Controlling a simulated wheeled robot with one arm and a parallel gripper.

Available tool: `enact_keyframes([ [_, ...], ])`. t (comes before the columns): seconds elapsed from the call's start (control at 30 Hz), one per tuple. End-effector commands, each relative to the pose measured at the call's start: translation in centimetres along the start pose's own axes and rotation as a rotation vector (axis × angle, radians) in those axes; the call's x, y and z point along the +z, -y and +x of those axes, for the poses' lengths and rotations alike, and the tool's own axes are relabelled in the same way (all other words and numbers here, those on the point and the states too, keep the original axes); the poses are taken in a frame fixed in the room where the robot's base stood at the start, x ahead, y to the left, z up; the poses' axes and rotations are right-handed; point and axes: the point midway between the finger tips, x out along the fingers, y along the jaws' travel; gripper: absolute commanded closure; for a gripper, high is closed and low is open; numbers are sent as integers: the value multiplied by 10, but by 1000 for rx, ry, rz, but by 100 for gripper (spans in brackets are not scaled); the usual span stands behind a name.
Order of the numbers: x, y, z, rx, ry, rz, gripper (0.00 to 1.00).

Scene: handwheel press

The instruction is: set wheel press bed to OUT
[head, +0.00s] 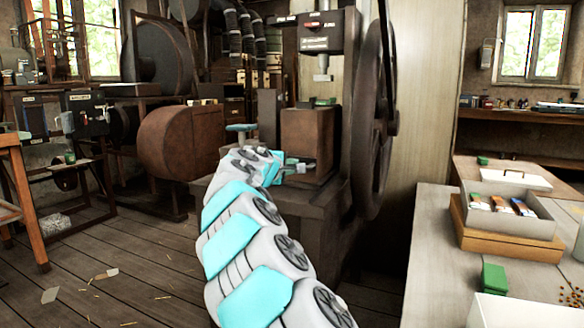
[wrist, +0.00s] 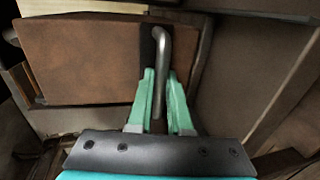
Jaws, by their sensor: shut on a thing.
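The press (head: 322,35) stands in the middle of the head view, with its large dark handwheel (head: 376,125) on its right side. A brown box-like block (head: 308,140) sits low on the press; I cannot tell whether it is the bed. My gripper (head: 290,167) is at the front of this block. In the wrist view a grey bent metal handle (wrist: 162,45) stands in front of a brown panel (wrist: 85,62). My gripper (wrist: 160,78) has its green fingers shut on this handle, one finger on each side. The bed's IN or OUT setting cannot be read.
A workbench (head: 432,225) with an open tray (head: 510,222) and a green box (head: 494,279) stands at the right. A rounded brown machine housing (head: 180,142) is left of the press. Floorboards (head: 130,265) at the front left are mostly clear, with scraps.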

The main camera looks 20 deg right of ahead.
Motion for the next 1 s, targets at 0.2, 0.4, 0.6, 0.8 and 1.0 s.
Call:
enact_keyframes([
  [0.2, 0, 1, 0, -2, 0, 0, 100],
  [0.4, -1, 2, -4, -1, -1, 0, 100],
  [0.6, -2, 4, -22, 2, -3, -1, 100],
  [0.8, -2, 11, -54, 3, -5, 0, 100],
  [1.0, -2, 19, -91, 3, -5, 0, 100],
])
